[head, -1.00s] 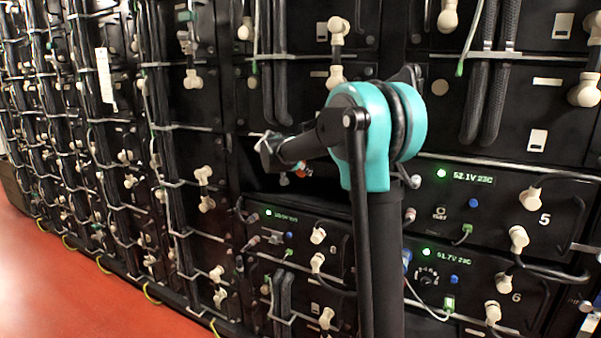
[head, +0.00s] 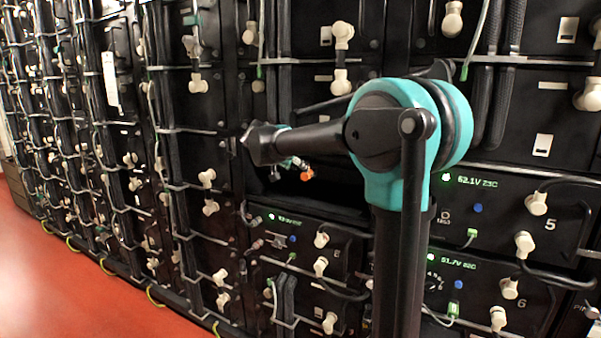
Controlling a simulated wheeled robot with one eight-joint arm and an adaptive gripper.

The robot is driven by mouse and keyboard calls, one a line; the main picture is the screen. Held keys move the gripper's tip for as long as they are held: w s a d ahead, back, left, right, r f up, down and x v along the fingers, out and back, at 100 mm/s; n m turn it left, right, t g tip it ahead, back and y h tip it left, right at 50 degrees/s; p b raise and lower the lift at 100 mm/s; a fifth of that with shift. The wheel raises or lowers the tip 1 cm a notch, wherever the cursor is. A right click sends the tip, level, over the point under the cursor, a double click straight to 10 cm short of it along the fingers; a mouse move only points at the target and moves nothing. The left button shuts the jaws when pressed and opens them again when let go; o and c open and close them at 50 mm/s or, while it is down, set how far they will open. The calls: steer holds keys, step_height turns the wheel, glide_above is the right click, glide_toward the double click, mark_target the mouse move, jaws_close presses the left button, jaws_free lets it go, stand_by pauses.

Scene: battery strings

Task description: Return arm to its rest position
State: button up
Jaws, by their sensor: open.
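My arm stands in front of the battery racks in the head view, with a teal and black elbow joint (head: 400,130) on a dark upright link. A black forearm link (head: 310,142) reaches left from it, across the front of the rack, and ends in a black wrist part (head: 260,145). I cannot make out my gripper's fingers; they are hidden behind the wrist or too small to tell. No object is seen held by the arm.
An open dark bay (head: 345,190) lies behind my forearm, with a small orange connector (head: 306,175) near it. Battery modules with lit displays (head: 475,181), pale plugs (head: 537,203) and black cables fill the rack. The red floor (head: 80,300) at lower left is clear.

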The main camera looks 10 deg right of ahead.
steer(key=shift+v, duration=1.35)
steer(key=s+d+f+n+g+y, duration=0.2)
steer(key=s+d+f, duration=0.3)
steer(key=s+f, duration=0.7)
steer(key=s+d+f+n+g+y, duration=0.25)
steer(key=s+d+f, duration=0.25)
steer(key=s+f, duration=0.7)
steer(key=s+a+f+n+y, duration=0.2)
steer(key=s+f, duration=0.7)
steer(key=s, duration=0.3)
steer(key=shift+f+n, duration=0.15)
steer(key=shift+n, duration=0.2)
